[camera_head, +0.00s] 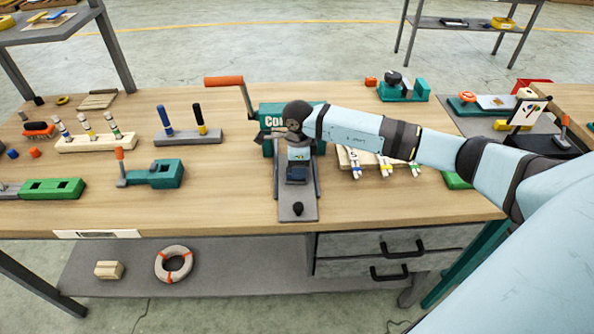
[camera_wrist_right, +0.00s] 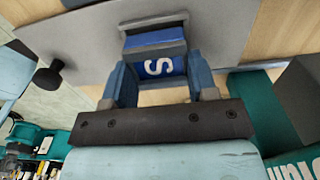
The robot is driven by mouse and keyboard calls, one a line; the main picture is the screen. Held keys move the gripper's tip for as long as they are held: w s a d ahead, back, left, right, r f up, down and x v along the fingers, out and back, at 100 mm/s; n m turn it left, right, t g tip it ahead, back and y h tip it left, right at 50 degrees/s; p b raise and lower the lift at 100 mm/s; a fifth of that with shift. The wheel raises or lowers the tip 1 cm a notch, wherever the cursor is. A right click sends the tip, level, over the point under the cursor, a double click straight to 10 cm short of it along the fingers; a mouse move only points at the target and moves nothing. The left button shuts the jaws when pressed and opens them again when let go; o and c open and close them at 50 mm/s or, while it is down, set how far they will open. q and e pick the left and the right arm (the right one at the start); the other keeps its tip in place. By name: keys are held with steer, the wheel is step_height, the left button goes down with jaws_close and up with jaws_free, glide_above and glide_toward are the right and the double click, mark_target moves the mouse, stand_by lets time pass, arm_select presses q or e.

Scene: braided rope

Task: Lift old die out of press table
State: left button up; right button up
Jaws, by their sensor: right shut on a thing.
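My right gripper (camera_head: 298,168) reaches down in front of the green press (camera_head: 268,116), over its grey table plate (camera_head: 298,208). In the wrist view its two blue fingers (camera_wrist_right: 161,78) are shut on a blue die (camera_wrist_right: 160,66) marked with a white S. The die has a grey top edge. In the head view the die is a small dark blue block (camera_head: 297,174) below the fingers, partly hidden by them. I cannot tell whether it touches the grey plate (camera_wrist_right: 90,35). A black knob (camera_head: 298,208) stands at the plate's front end. My left gripper is not in view.
The press has an orange-handled crank (camera_head: 225,81) at its upper left. A board with striped pegs (camera_head: 385,165) lies just right of my gripper, partly under my arm. A teal clamp (camera_head: 155,174) stands to the left. The table's front middle left is clear.

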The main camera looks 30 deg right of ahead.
steer(key=shift+r+p, duration=0.35)
steer(key=shift+r, duration=0.65)
steer(key=shift+r, duration=0.35)
stand_by(0.6)
